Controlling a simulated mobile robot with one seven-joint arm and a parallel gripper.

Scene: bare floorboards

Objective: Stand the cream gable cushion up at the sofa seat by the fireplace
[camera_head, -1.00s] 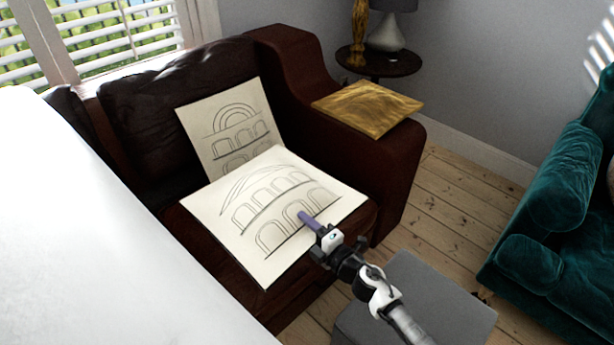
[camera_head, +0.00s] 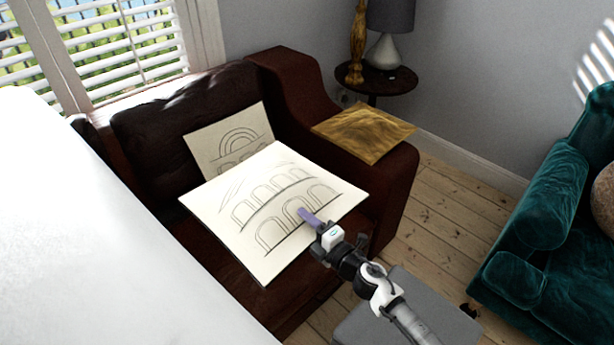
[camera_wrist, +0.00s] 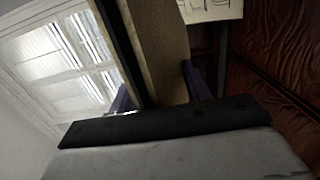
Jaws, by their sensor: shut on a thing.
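A cream cushion with line-drawn arches and slanting gable lines (camera_head: 255,205) is over the seat of the dark brown leather sofa (camera_head: 285,308), its drawn face up and tilted. My gripper (camera_head: 308,216) is shut on its near right edge. In the wrist view, the cushion's pale side (camera_wrist: 162,50) shows between the two purple fingers (camera_wrist: 158,92). A second cream cushion, with a round arch drawn on it (camera_head: 232,137), leans on the sofa's backrest behind. The held cushion hides its lower part. No fireplace can be made out.
A gold cushion (camera_head: 365,132) lies on the sofa's right armrest. A round side table (camera_head: 385,82) with a lamp (camera_head: 385,50) stands behind it. A grey block-like seat (camera_head: 425,310) is near my arm. A teal sofa (camera_head: 545,225) is at right. Floorboards (camera_head: 440,190) between are clear.

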